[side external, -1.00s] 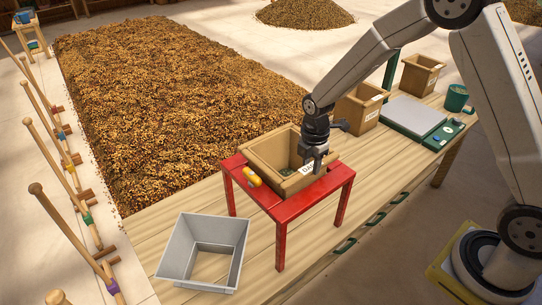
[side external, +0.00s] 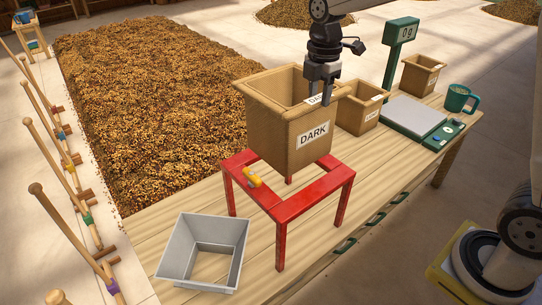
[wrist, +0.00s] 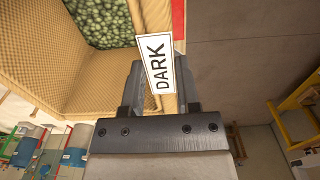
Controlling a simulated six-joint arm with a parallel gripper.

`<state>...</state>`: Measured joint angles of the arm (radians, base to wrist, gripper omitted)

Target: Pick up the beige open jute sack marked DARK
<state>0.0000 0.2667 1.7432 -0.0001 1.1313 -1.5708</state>
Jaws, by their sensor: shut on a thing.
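The beige jute sack marked DARK (side external: 285,130) hangs upright in the side view, raised above the red stand (side external: 305,203). My gripper (side external: 320,98) is shut on the sack's right rim, beside a DARK label there. In the wrist view the fingers of my gripper (wrist: 153,90) straddle the sack wall (wrist: 95,82), and the DARK label (wrist: 157,64) shows between them. Green beans (wrist: 103,22) lie inside the sack in the wrist view. The sack's inside is mostly hidden in the side view.
The red stand's top is an open frame with a yellow-handled tool (side external: 252,178) on it. A grey bin (side external: 205,250) stands at front left. To the right are another sack (side external: 360,112), a scale (side external: 413,115), a further box (side external: 421,75) and a green mug (side external: 459,98).

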